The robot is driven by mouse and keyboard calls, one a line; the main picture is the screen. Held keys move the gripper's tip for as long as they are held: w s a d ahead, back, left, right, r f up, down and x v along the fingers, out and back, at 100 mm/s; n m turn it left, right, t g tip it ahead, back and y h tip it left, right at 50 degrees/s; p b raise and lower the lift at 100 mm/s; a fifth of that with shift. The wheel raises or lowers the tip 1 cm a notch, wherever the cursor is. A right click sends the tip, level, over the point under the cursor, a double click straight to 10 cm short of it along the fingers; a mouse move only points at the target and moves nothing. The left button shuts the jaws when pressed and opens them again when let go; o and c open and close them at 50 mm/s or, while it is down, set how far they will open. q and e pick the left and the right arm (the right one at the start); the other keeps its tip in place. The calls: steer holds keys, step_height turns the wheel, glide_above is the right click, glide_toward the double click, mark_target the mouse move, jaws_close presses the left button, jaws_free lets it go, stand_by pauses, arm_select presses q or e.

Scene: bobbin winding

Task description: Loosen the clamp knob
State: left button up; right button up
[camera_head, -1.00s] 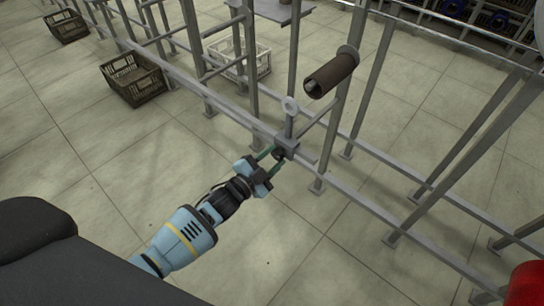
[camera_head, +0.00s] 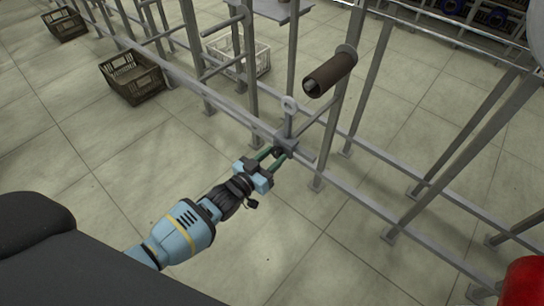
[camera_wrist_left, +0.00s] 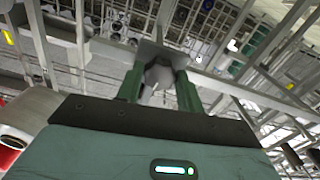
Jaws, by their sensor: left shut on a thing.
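The clamp knob (camera_head: 277,152) is a small dark part on the front of a grey clamp block (camera_head: 290,143) on the frame's lower rail. My left gripper (camera_head: 276,154) reaches it from the lower left and is shut on it. In the left wrist view the two green fingers (camera_wrist_left: 158,90) stand on either side of the grey knob (camera_wrist_left: 158,74), below a flat plate. The fingers hide part of the knob in the head view. My right gripper is not in view.
Dark crates (camera_head: 132,78) and a pale crate (camera_head: 240,58) stand on the floor. A red rounded thing (camera_head: 524,283) is at lower right. Floor in front is clear.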

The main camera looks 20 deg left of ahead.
arm_select(q)
steer(key=shift+n, duration=0.6)
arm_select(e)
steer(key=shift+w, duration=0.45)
arm_select(q)
steer(key=o, duration=1)
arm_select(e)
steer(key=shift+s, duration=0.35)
arm_select(q)
steer(key=shift+s, duration=0.15)
